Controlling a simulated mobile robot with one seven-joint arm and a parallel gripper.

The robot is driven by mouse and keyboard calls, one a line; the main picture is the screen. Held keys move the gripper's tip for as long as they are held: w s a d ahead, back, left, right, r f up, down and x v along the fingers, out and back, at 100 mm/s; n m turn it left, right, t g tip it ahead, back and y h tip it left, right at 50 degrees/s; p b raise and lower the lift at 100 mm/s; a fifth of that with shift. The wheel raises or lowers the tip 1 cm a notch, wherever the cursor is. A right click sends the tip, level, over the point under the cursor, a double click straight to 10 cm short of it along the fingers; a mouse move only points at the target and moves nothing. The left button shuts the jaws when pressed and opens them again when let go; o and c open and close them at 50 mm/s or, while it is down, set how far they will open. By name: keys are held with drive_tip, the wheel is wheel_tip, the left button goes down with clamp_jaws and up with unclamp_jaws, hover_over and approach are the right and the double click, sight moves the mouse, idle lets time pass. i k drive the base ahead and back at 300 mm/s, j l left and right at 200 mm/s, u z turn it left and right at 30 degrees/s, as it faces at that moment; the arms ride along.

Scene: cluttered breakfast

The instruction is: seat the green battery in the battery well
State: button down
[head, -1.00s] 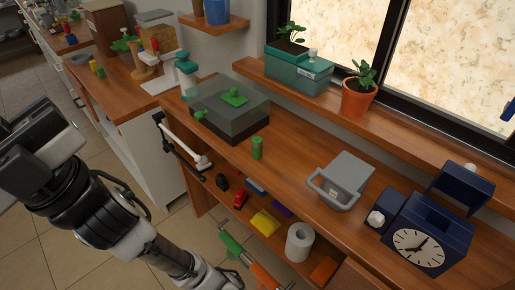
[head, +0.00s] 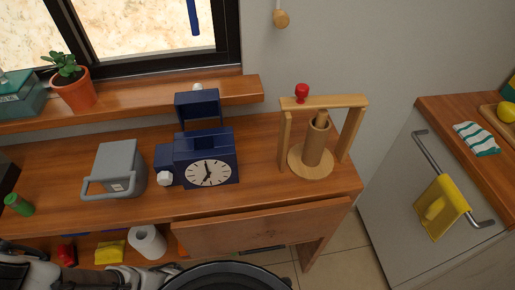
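The green battery (head: 19,204), a small green cylinder, stands upright on the wooden counter at the left edge. A navy blue clock (head: 222,148) with a white dial stands mid-counter. A blue lid-like panel (head: 197,105) is raised behind its top, and a small blue side part with a white knob (head: 164,178) is at its left. I cannot make out the battery well clearly; the clock's top looks recessed, but its inside does not show. Parts of my arm show at the lower left, but my gripper is not in view.
A grey lidded bin with a handle (head: 118,168) stands between battery and clock. A wooden frame (head: 324,102) with a red knob is to the right. A potted plant (head: 75,88) sits on the sill. A paper roll (head: 148,241) and yellow block (head: 110,252) are below.

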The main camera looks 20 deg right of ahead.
sight(216, 147)
drive_tip(key=z, duration=0.1)
drive_tip(key=u, duration=1.2)
drive_tip(key=i+j+z, duration=0.2)
drive_tip(key=j, duration=0.2)
drive_tip(key=i+z, duration=0.1)
drive_tip(key=i+l, duration=0.25)
drive_tip(key=l, duration=0.2)
